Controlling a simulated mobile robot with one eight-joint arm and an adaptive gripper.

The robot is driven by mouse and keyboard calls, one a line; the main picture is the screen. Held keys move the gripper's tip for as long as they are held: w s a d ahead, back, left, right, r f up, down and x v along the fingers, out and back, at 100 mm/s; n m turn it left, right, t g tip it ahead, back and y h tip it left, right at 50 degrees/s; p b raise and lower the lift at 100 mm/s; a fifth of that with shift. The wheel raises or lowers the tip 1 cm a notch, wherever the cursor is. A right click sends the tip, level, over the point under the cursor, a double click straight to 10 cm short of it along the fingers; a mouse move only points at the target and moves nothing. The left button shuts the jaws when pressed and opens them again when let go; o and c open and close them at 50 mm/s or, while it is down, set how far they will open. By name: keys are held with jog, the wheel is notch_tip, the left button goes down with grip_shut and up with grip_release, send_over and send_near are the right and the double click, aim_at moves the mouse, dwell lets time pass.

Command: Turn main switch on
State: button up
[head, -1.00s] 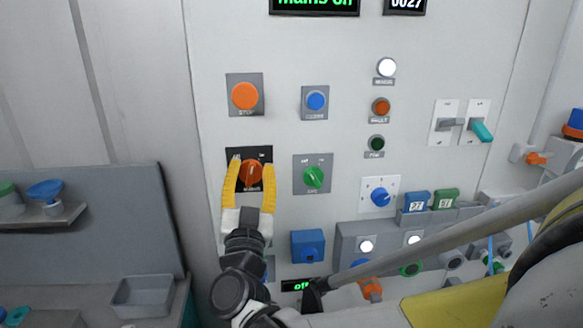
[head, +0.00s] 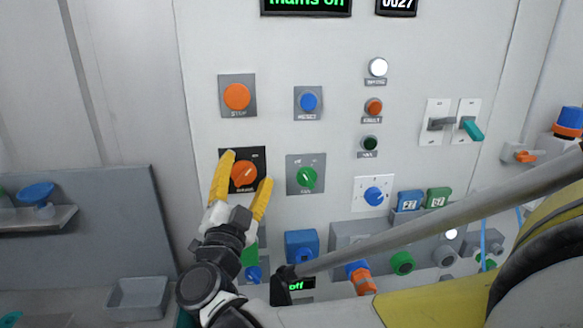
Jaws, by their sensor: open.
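The main switch is an orange rotary knob (head: 243,174) on a black plate (head: 260,156) at the left of the panel. Its grip bar appears slanted towards the upper right, near the "on" side of the plate. My gripper (head: 247,168) has yellow fingers that are open, one on each side of the knob as seen in the head view. The fingers are tilted to the right. I cannot tell whether either finger touches the knob. A display (head: 306,5) at the top reads "Mains on" in green.
An orange stop button (head: 237,96) is above the switch, and a blue button (head: 308,102) is to its right. A green rotary knob (head: 307,178) sits close to the right finger. A grey tray (head: 138,298) and a shelf (head: 50,217) are at lower left.

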aim_at(248, 116)
notch_tip(248, 116, up, 10)
dwell(0.5)
jog(key=shift+f, duration=0.1)
